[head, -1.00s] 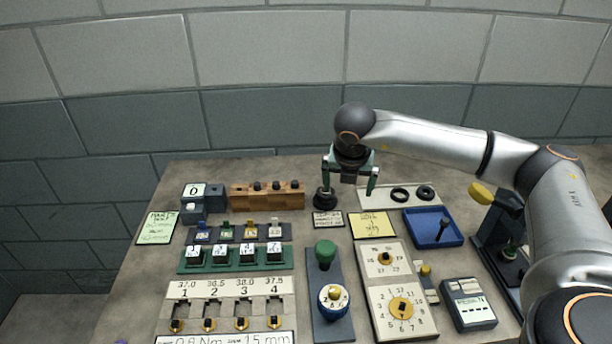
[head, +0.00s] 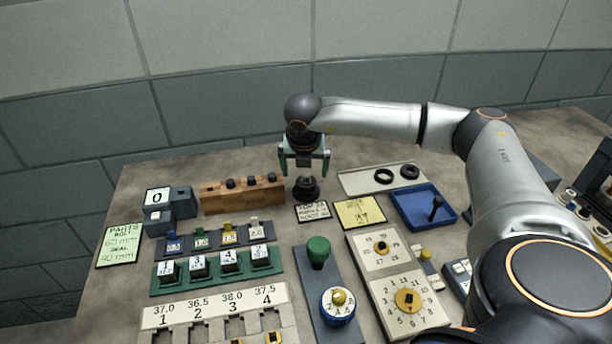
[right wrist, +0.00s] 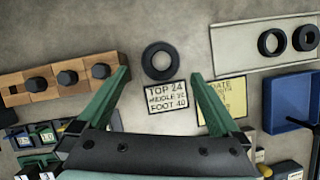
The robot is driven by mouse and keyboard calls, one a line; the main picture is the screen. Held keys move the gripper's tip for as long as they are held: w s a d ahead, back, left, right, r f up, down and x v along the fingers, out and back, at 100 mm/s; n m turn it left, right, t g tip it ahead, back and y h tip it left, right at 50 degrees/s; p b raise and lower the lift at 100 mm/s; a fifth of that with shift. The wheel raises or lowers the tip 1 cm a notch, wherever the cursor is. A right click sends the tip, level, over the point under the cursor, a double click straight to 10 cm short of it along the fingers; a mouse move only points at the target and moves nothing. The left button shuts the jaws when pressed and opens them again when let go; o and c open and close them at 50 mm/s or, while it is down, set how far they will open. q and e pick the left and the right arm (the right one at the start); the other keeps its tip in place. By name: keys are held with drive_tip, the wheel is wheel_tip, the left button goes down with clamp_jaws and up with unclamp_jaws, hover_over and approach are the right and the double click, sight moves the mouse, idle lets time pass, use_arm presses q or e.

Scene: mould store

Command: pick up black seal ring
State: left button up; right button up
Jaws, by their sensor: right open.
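Two black seal rings lie flat on a pale tray at the back right: a left one (head: 384,176) and a right one (head: 410,172). They also show in the right wrist view at upper right, as a left ring (right wrist: 271,42) and a right ring (right wrist: 305,37). My right gripper (head: 304,170) points down, open and empty, above a stepped black round piece (head: 306,189) left of the tray. In the right wrist view this piece (right wrist: 146,62) looks like a ring, ahead of and between the open fingers (right wrist: 160,76). My left gripper is out of view.
The pale tray (head: 352,182) sits behind a blue tray (head: 402,211) holding a dark peg. A wooden block with black knobs (head: 212,201) stands left of the gripper. Label cards (head: 312,211) lie in front. Dial panels and switches crowd the table's front.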

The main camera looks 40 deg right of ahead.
sight(306, 177)
drive_tip(key=b+x, duration=0.2)
drive_tip(key=x, duration=0.3)
drive_tip(key=shift+d, duration=0.15)
drive_tip(key=shift+r, duration=0.1)
drive_tip(key=shift+c, duration=0.2)
